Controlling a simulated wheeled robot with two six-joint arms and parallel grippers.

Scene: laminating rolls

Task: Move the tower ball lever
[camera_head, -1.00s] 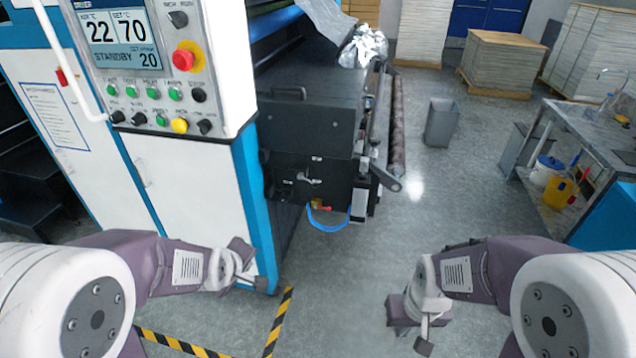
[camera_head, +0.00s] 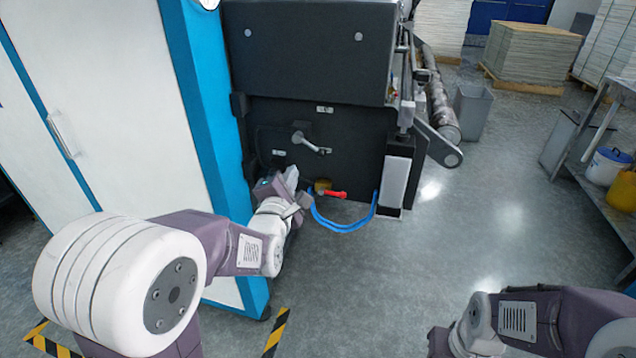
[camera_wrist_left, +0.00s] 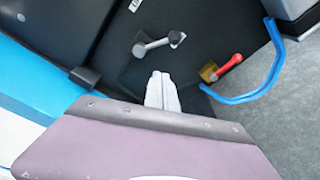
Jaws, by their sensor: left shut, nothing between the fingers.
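A silver lever with a rounded knob (camera_head: 300,138) sticks out of the dark machine panel; it also shows in the left wrist view (camera_wrist_left: 152,47). Below it and to the right is a red-handled lever (camera_head: 335,194) on a brass valve, also seen in the left wrist view (camera_wrist_left: 231,64). I cannot tell for sure which is the tower ball lever. My left gripper (camera_head: 291,177) is shut and empty, below the silver lever and left of the red one, apart from both in the left wrist view (camera_wrist_left: 162,88). My right gripper (camera_head: 440,343) is at the bottom edge, partly cut off.
A blue hose (camera_head: 340,225) loops below the red lever. A white cabinet with a blue edge (camera_head: 207,110) stands close on the left. A roller (camera_head: 440,105) juts along the machine's right side. A bin (camera_head: 473,110) stands beyond; the floor (camera_head: 400,270) in front is clear.

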